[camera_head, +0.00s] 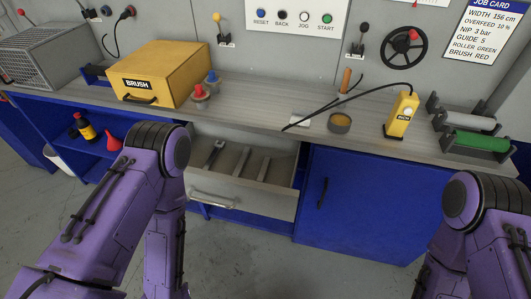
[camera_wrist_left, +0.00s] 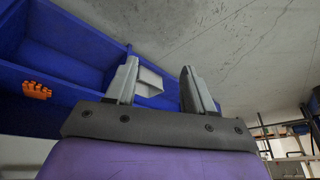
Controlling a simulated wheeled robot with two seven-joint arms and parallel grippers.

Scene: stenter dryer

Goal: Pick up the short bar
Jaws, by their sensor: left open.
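The open drawer (camera_head: 238,196) below the worktop holds several grey metal pieces. A tool-like piece (camera_head: 213,153) lies at its left. Two straight, narrow strips, a middle one (camera_head: 240,162) and a right one (camera_head: 264,166), lie to its right. I cannot tell whether these are bars or dividers, or which is the short bar. My left gripper (camera_wrist_left: 159,64) is open and empty in the left wrist view, with a pale box-like shape beyond its fingers. It is hidden in the head view, where the left arm stands in front of the drawer's left side. My right gripper is out of view.
The worktop (camera_head: 255,104) carries a yellow BRUSH box (camera_head: 160,72), a yellow handheld unit (camera_head: 401,116) and green and grey rollers. Blue shelves (camera_head: 97,158) lie left of the drawer, a shut blue cabinet door (camera_head: 365,200) right. Orange pieces (camera_wrist_left: 37,90) show in the left wrist view.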

